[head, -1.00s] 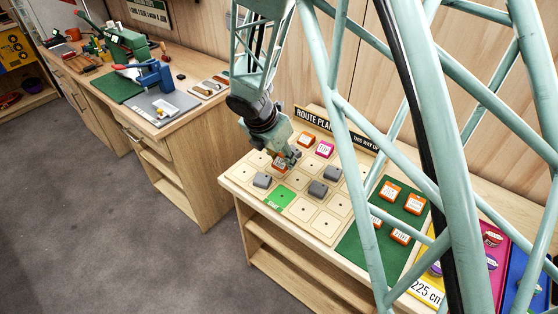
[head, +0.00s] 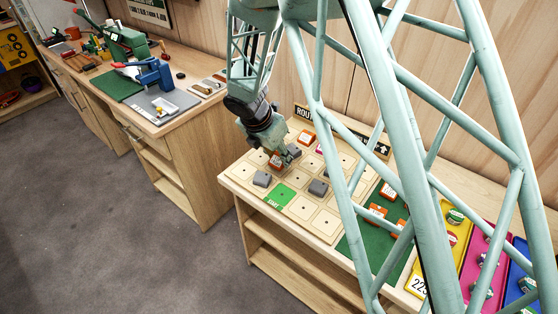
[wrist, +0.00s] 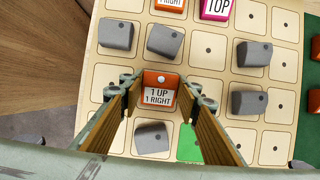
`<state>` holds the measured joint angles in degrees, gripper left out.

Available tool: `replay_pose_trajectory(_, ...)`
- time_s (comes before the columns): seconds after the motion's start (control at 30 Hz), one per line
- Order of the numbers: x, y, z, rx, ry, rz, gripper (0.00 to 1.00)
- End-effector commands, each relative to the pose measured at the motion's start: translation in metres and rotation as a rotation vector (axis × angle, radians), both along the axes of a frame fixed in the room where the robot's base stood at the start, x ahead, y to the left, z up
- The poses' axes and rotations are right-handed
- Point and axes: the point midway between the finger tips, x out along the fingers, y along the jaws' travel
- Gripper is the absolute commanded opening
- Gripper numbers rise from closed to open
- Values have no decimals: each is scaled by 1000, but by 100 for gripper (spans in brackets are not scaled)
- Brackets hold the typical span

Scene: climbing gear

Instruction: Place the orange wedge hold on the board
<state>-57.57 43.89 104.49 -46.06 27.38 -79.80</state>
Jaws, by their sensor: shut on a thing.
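My gripper (wrist: 160,85) is shut on an orange wedge hold (wrist: 160,92) with a white label reading "1 UP 1 RIGHT". The hold sits between the two fingers over the left part of the pale route board (wrist: 232,142). In the head view my gripper (head: 279,153) and the held orange hold (head: 275,161) are low at the board (head: 320,223). I cannot tell whether the hold touches it. Another orange hold (wrist: 169,4) and a pink "TOP" hold (wrist: 217,8) stand farther back on the board.
Several grey blocks (wrist: 165,41) stand on the board around the held hold, one (wrist: 152,138) just in front. The green start square (wrist: 190,146) is at the front. Several empty squares lie to the right. A green mat (head: 350,248) with orange holds (head: 376,212) lies right of the board.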

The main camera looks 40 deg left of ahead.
Motion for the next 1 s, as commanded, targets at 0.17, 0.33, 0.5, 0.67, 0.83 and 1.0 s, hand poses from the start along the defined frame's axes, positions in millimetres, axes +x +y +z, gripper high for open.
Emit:
replay_pose_trajectory(0.17, 0, 0, -11, 1, 0, 0, 20)
replay_pose_trajectory(0.33, 0, 0, -11, 1, 0, 0, 20)
replay_pose_trajectory(0.5, 0, 0, -12, 1, 0, 0, 20)
replay_pose_trajectory(0.67, 0, 0, -14, 1, 0, 0, 32)
replay_pose_trajectory(0.83, 0, 0, -14, 1, 0, 0, 44)
replay_pose_trajectory(1.0, 0, 0, -14, 1, 0, 0, 44)
